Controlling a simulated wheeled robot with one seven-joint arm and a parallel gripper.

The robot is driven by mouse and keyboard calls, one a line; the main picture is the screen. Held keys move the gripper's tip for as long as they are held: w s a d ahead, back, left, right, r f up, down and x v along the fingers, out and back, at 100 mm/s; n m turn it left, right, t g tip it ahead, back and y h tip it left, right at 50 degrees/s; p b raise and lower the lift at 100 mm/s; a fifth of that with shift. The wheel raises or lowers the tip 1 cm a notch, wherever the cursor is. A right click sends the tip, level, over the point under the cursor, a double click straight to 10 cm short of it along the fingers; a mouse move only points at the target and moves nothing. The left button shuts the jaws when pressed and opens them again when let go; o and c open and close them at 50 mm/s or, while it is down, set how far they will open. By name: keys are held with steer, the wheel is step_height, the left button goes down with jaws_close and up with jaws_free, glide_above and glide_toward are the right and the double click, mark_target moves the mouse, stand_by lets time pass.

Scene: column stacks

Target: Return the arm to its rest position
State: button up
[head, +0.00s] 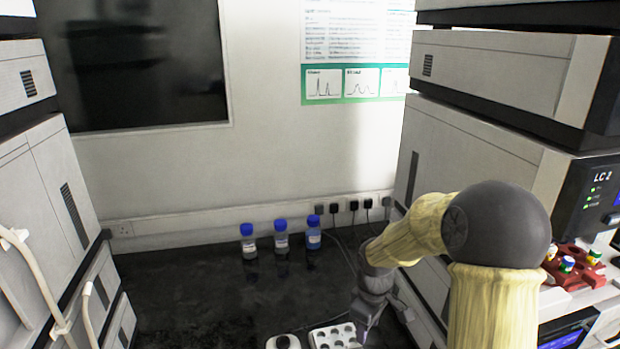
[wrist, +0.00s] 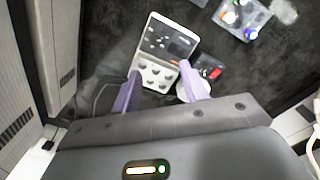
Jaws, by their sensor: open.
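My arm, in a yellowish sleeve with dark joints, reaches from the lower right in the head view, bent at a large grey joint. My gripper (head: 366,328) hangs low over the dark bench, by the right instrument stack. In the wrist view, my gripper (wrist: 162,88) shows two purple fingers spread apart with nothing held between them. A white rack with round holes (head: 333,336) lies at the gripper in the head view. A pale holed block (wrist: 154,76) shows between and beyond the fingers in the wrist view. Any contact with it cannot be told.
Three blue-capped bottles (head: 281,236) stand at the back. A red rack with vials (head: 572,266) sits at right. The bench middle (head: 200,300) is clear.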

steer(key=s+r+m+t, duration=0.2)
steer(key=s+r+m, duration=0.2)
steer(key=s+m, duration=0.6)
steer(key=s, duration=0.4)
steer(key=shift+s+d, duration=0.2)
steer(key=shift+s, duration=0.05)
steer(key=shift+w+a, duration=0.1)
stand_by(0.5)
steer(key=shift+r, duration=0.1)
stand_by(0.3)
